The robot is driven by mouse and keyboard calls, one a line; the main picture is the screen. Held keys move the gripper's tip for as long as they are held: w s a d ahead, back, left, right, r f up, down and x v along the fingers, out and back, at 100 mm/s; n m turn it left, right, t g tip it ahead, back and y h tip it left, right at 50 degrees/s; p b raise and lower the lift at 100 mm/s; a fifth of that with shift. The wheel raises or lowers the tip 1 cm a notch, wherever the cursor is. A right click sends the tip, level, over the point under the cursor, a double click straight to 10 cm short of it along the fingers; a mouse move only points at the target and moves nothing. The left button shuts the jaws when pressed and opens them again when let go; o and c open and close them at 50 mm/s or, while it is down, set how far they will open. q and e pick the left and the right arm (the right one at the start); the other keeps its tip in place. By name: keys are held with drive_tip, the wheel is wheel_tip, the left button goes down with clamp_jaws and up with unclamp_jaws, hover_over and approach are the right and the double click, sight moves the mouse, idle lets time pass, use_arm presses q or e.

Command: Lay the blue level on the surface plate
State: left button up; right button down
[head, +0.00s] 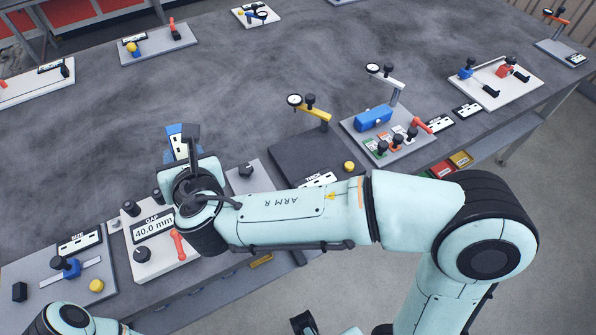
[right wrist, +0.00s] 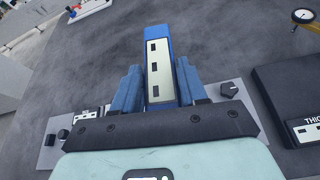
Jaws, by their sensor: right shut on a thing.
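My right gripper (head: 182,152) is shut on a blue bar-shaped piece with a white face and dark slots (right wrist: 157,62), which I take to be the blue level; its end also shows past the fingers in the head view (head: 176,129). In the right wrist view the bar sits between the two blue fingers (right wrist: 160,88) and points away from the wrist. I cannot tell its height above the table. A dark flat plate (head: 290,150), likely the surface plate, lies to the right of the gripper and carries a yellow-armed dial gauge (head: 312,108).
A gap station reading 40.0 mm (head: 130,240) and a grey plate with a black knob (head: 246,171) lie close to my right gripper. A plate with a blue block (head: 373,118) and dial gauge stands farther right. The table's middle (head: 230,90) is clear.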

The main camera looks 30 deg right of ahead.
idle(0.3)
drive_tip(key=w+d+m+g+h+p, duration=0.25)
drive_tip(key=d+m+h, duration=0.2)
drive_tip(key=d, duration=0.25)
drive_tip(key=w+d+m+g+h+p, duration=0.1)
drive_tip(key=w+d+m+h, duration=0.3)
drive_tip(key=d, duration=0.3)
drive_tip(key=d+m+g+h+p, duration=0.1)
drive_tip(key=d+m+g+h, duration=0.3)
drive_tip(key=d, duration=0.4)
use_arm(q)
drive_tip(key=w+r+p, duration=0.2)
drive_tip(key=w+r, duration=0.2)
drive_tip(key=r, duration=0.3)
use_arm(e)
drive_tip(key=m+g+h+b, duration=0.2)
drive_tip(key=m+g+b, duration=0.15)
drive_tip(key=g, duration=0.25)
hover_over(299, 156)
drive_tip(key=shift+m+y, duration=0.25)
drive_tip(key=shift+m, duration=0.15)
wheel_tip(299, 156, down, 12)
drive_tip(key=shift+r, duration=0.15)
use_arm(q)
drive_tip(key=shift+s+f, duration=0.7)
drive_tip(key=shift+f, duration=0.3)
drive_tip(key=shift+s+f, duration=0.65)
drive_tip(key=shift+f, duration=0.3)
use_arm(e)
drive_tip(key=shift+f, duration=2.6)
